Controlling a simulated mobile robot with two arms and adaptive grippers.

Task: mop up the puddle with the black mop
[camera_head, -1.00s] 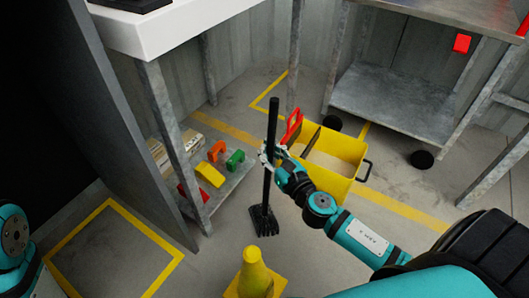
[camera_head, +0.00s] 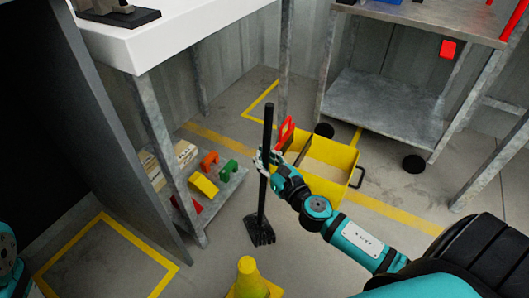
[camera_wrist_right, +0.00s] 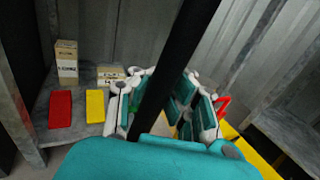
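The black mop (camera_head: 268,122) stands nearly upright in the head view, its flat black head (camera_head: 260,232) low at the floor. I cannot tell whether the head touches the floor. My right gripper (camera_head: 265,158) is shut around the mop's handle near mid-height. In the right wrist view the handle (camera_wrist_right: 178,65) runs slanting between the white and teal fingers (camera_wrist_right: 165,103). No puddle shows clearly; the floor has only faint darker stains. My left gripper is out of view; only a piece of my left arm shows at the left edge.
A yellow mop bucket (camera_head: 335,160) stands right of the mop. A yellow cone (camera_head: 249,279) is in front. A low shelf (camera_head: 217,192) with coloured blocks is at left, under a white-topped table (camera_head: 185,32). A metal cart (camera_head: 385,100) stands behind. A yellow-taped floor square (camera_head: 103,217) lies left.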

